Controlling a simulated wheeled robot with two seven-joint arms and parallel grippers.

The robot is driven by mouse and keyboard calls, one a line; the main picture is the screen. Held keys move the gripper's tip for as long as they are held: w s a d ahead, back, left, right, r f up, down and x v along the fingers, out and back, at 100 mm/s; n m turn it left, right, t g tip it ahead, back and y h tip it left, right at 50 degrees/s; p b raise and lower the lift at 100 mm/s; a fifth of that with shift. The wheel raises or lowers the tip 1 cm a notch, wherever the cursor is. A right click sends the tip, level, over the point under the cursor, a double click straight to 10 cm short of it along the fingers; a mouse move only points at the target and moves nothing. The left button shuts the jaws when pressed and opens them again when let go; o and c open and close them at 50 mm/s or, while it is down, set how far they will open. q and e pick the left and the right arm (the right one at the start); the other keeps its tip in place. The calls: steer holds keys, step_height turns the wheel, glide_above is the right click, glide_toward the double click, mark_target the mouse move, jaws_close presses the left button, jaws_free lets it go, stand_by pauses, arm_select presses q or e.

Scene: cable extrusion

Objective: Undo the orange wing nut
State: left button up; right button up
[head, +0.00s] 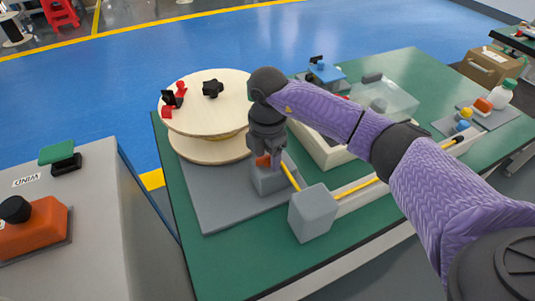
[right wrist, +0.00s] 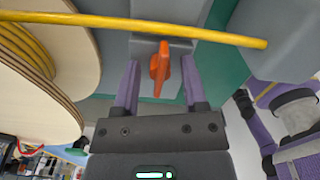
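The orange wing nut (head: 262,161) sits on the grey block (head: 268,183) beside the wooden reel. In the right wrist view the wing nut (right wrist: 160,68) stands between the two fingers of my right gripper (right wrist: 158,85), with a gap on each side. The gripper is open and not touching the nut. In the head view my right gripper (head: 264,150) points down over the block and hides part of the nut. A yellow cable (head: 290,175) runs past the block; it also crosses the top of the right wrist view (right wrist: 150,27). My left gripper is not in view.
The wooden reel (head: 208,148) stands close left of my right gripper, with a black knob (head: 213,88) on top. A grey box (head: 313,212) stands in front. A clear-covered tray (head: 385,100) is behind my arm. The green table (head: 230,262) is bare at its front left.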

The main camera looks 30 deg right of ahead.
jaws_close()
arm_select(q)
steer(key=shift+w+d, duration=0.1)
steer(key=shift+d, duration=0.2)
